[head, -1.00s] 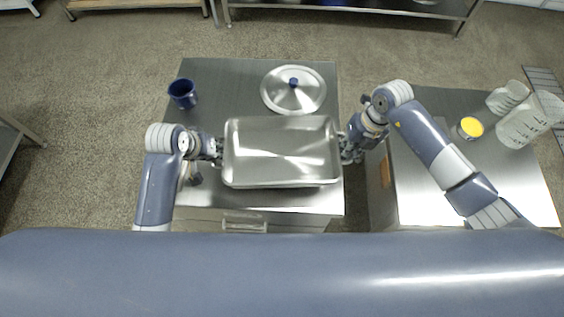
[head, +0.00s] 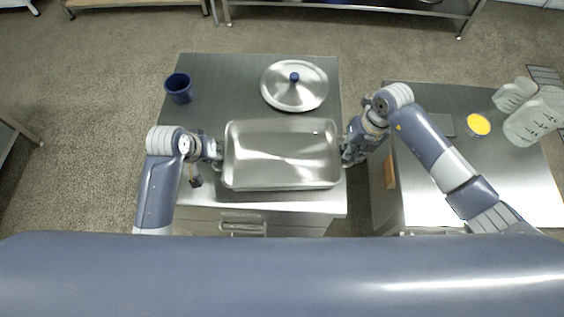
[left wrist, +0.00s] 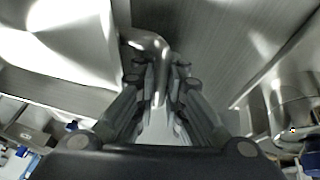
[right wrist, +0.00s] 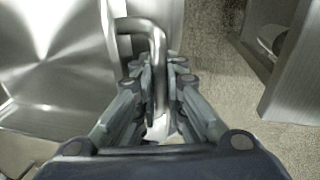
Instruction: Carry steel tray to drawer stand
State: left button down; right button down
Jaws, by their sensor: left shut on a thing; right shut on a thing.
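The steel tray (head: 282,155) is a shallow rectangular pan, level and empty, in front of me over the near part of a steel-topped stand with a drawer (head: 200,205). My left gripper (head: 217,150) is shut on the tray's left handle, a bent metal loop (left wrist: 150,45) between the fingers in the left wrist view. My right gripper (head: 346,152) is shut on the right handle, which shows in the right wrist view (right wrist: 150,38). I cannot tell whether the tray's underside touches the stand top.
A round steel lid (head: 294,92) with a blue knob lies behind the tray. A blue cup (head: 179,88) stands at the far left corner. A second steel stand (head: 425,190) on the right, across a gap, holds a yellow-topped container (head: 478,124) and white containers (head: 535,117).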

pick_arm(q)
jog(key=shift+w+a+f+b, duration=0.15)
jog(key=shift+a+f+b, duration=0.15)
jog(key=shift+f+b, duration=0.15)
pick_arm(e)
jog(key=shift+d+f, duration=0.25)
jog(key=shift+f, duration=0.35)
pick_arm(q)
jog(key=c, duration=1.8)
grip_release()
pick_arm(e)
jog(key=c, duration=1.8)
grip_release()
jog(key=shift+r, duration=0.1)
pick_arm(q)
jog(key=shift+o, duration=0.6)
jog(key=shift+d, duration=0.15)
pick_arm(e)
jog(key=shift+o, duration=0.6)
jog(key=shift+a, duration=0.15)
jog(key=shift+r, duration=0.1)
pick_arm(q)
jog(key=shift+d+r, duration=0.1)
